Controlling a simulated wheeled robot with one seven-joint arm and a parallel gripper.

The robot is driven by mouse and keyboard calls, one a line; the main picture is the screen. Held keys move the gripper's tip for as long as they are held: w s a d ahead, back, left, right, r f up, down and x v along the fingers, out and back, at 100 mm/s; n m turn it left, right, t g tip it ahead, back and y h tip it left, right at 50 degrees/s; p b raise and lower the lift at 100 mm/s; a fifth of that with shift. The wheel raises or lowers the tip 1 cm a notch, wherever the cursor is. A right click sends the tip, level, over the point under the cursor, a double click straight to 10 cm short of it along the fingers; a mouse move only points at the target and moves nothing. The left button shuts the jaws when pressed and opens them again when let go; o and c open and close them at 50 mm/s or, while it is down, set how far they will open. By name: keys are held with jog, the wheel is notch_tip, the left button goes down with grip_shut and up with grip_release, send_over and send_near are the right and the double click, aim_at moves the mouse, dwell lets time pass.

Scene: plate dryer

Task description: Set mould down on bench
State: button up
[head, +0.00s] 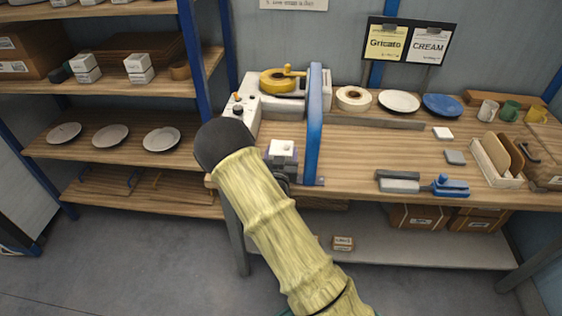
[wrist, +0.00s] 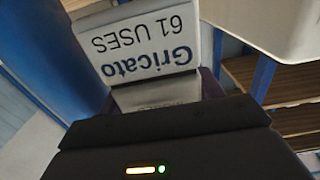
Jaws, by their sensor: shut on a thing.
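A pale mould (wrist: 150,45) labelled "Gricato 61 USES", its text upside down, fills the upper middle of the wrist view. My gripper (wrist: 155,100) is shut on it, and the fingertips are mostly hidden. In the head view, a small white block top, probably the mould (head: 283,148), shows at my gripper (head: 282,172), beside the blue upright post. The wooden bench (head: 385,150) extends to the right. My arm hides part of the bench's left front, and I cannot tell whether the mould touches the bench.
The blue upright (head: 315,125) stands close right of my gripper. A white machine (head: 270,98) with a yellow reel is behind. The middle of the bench is clear. Shelves (head: 115,185) with plates stand left.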

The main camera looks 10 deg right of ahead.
jog(key=shift+r, duration=0.1)
jog(key=shift+w+f, duration=0.1)
jog(key=shift+f, duration=1.75)
jog(key=shift+s, duration=0.2)
jog(key=shift+f, duration=0.1)
jog(key=o, duration=1.1)
jog(key=shift+f, duration=0.1)
jog(key=shift+c, duration=0.2)
